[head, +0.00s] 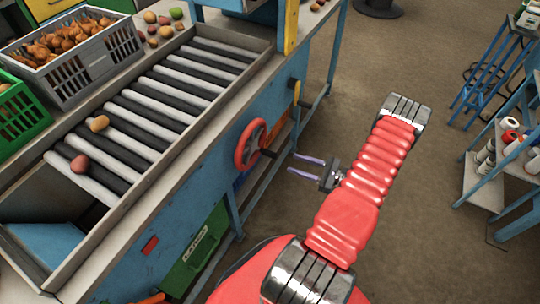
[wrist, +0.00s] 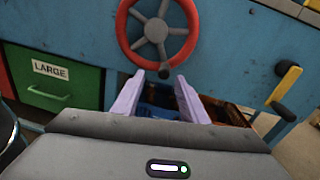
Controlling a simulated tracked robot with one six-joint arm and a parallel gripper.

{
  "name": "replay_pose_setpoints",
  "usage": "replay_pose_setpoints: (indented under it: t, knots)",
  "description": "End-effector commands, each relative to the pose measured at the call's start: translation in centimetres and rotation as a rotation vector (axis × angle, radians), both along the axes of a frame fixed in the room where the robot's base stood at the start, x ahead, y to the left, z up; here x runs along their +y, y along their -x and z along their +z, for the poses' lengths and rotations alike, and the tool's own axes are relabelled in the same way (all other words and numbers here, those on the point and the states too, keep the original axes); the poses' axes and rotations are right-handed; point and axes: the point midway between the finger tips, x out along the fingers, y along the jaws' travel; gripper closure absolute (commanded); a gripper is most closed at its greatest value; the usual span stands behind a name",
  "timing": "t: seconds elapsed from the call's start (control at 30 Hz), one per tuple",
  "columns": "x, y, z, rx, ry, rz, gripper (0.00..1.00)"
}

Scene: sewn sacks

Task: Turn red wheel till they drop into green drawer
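The red wheel (head: 240,152) is on the blue side of the roller machine; it also shows at the top of the wrist view (wrist: 127,45). Its dark handle knob (wrist: 165,73) is at the bottom of the wheel and appears between my fingertips in the wrist view. My gripper (head: 292,164) is open and empty, its lilac fingers pointing at the wheel with a small gap in the head view. The green drawer (head: 186,272), labelled LARGE in the wrist view (wrist: 72,88), is below and left of the wheel and looks closed. Two roundish vegetables, one orange-brown (head: 99,123) and one reddish (head: 80,164), lie on the rollers.
A grey crate (head: 98,67) of brown onions and a green crate (head: 22,128) stand left of the rollers (head: 180,85). A yellow-handled crank (wrist: 283,88) sticks out right of the wheel. Floor right of the machine is open up to a blue stool (head: 490,75) and shelf.

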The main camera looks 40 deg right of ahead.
Motion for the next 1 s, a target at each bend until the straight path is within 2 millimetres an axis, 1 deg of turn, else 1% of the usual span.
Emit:
replay_pose_setpoints:
  t: [0.03,0.1,0.2,0.6,0.77,1.0]
  knots:
    - [-0.4,0.6,-0.8,-0.004,-0.019,-0.031,0.6]
    - [-0.7,1.0,-1.5,-0.009,-0.034,-0.059,0.6]
    - [-1.0,1.3,-1.9,-0.014,-0.044,-0.078,0.6]
    - [-0.9,1.1,-1.9,-0.014,-0.044,-0.078,0.6]
    - [-0.5,0.1,-1.9,-0.014,-0.044,-0.076,0.6]
    - [0.6,-2.8,-1.9,-0.013,-0.043,-0.074,0.6]
